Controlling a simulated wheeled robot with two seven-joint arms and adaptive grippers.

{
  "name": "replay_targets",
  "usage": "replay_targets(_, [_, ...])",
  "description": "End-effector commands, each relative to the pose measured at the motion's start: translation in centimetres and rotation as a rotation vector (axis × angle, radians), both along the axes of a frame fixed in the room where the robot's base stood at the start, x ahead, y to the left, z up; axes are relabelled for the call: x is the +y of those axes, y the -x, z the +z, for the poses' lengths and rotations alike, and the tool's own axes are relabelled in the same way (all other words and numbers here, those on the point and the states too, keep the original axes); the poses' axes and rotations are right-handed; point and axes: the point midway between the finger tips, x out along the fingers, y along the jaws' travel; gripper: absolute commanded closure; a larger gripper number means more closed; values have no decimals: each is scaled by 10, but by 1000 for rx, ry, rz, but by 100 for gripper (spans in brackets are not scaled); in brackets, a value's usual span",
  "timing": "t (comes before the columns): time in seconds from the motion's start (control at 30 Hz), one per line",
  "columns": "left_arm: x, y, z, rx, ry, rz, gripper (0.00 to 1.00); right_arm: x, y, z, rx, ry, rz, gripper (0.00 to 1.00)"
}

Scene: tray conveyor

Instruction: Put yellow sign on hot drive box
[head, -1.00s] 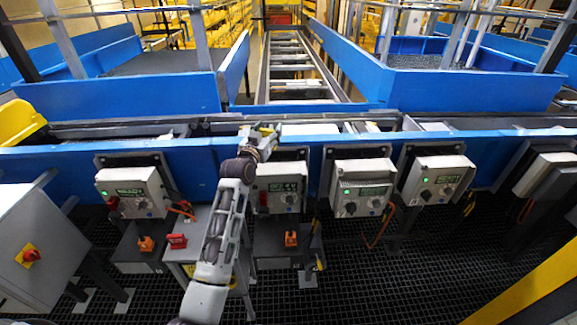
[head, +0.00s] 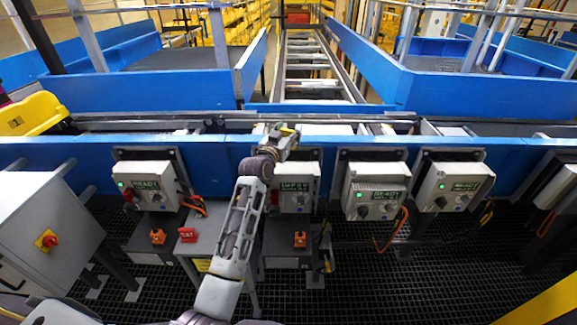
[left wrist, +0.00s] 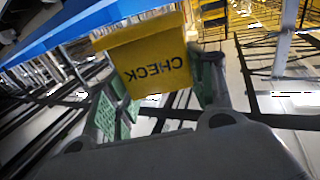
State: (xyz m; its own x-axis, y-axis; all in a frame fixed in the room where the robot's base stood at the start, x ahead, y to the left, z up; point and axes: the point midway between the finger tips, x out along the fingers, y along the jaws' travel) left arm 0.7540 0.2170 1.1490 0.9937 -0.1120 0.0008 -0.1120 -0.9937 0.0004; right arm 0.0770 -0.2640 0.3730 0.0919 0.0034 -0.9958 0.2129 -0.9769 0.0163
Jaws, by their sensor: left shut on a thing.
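My left gripper (head: 287,133) is shut on a yellow sign (left wrist: 155,62). In the left wrist view the sign sits between the two green-padded fingers, and the word CHECK on it appears upside down. In the head view only a small bit of yellow shows at the gripper. The gripper is over the blue rail, just above a grey drive box (head: 300,199). My forearm covers this box's left part. Its display differs from the READY displays on the other boxes and is too small to read surely. My right gripper is not in view.
Other drive boxes with green lights hang at the left (head: 143,187), right of centre (head: 375,190) and farther right (head: 450,187). The blue rail (head: 205,160) runs behind them. A grey cabinet (head: 40,225) stands at left, and a yellow bar (head: 545,300) crosses lower right.

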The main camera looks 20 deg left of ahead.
Motion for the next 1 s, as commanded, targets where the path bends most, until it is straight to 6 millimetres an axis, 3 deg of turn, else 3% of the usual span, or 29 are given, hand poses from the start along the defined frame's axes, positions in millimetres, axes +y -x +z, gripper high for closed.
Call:
replay_targets(0.5, [0,0,-56,2,-1,-1,73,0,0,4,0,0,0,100])
replay_targets(1.0, [0,0,-65,1,-1,-1,73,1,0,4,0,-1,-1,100])
